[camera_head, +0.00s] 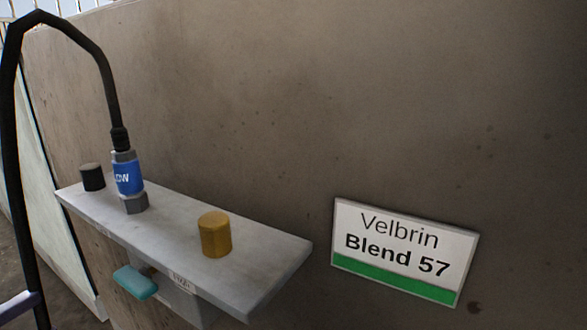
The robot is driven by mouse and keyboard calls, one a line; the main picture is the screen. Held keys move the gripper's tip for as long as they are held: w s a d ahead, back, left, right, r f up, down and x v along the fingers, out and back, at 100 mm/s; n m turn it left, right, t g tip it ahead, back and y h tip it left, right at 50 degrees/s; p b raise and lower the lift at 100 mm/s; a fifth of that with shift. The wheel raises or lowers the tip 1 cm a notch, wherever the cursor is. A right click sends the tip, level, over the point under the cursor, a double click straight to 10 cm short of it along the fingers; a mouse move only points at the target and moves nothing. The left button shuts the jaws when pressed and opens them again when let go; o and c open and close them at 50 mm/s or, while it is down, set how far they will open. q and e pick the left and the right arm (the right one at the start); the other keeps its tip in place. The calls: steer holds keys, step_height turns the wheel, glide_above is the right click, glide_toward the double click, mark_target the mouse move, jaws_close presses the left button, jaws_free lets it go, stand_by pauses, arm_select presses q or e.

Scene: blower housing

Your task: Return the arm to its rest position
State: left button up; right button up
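Neither of my arms nor grippers can be made out in the head view. A grey metal ledge (165,222) juts from a brown concrete wall. A hose coupling with a blue band (127,178) stands upright on the ledge. A black hose (84,38) rises from its top, arches left and runs down the left edge of the view. A black cylindrical cap (92,177) stands behind and left of the coupling. A brass-coloured cap (215,235) stands farther right on the ledge.
A teal handle (135,283) sticks out below the ledge, beside a small label (181,283). A sign (404,250) reading "Velbrin Blend 57" is on the wall (330,100) at right. A pale lilac bar (17,305) shows at lower left; I cannot tell what it is.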

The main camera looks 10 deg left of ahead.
arm_select(q)
step_height(320, 180, up, 19)
steer(key=w+n+g+y+p, duration=0.2)
steer(key=n+g+y+p, duration=0.35)
steer(key=n+p, duration=1)
steer(key=s+d+r+n+g+p, duration=0.2)
steer(key=s+d+r+g+p, duration=0.35)
steer(key=r+p, duration=0.6)
steer(key=s+d+r+n+g+p, duration=0.15)
steer(key=s+d+r+p, duration=0.6)
steer(key=p, duration=0.75)
step_height(320, 180, up, 36)
steer(key=a+p, duration=0.2)
steer(key=p, duration=3.2)
steer(key=shift+s+f+g, duration=0.15)
steer(key=shift+g, duration=0.3)
steer(key=shift+h, duration=0.25)
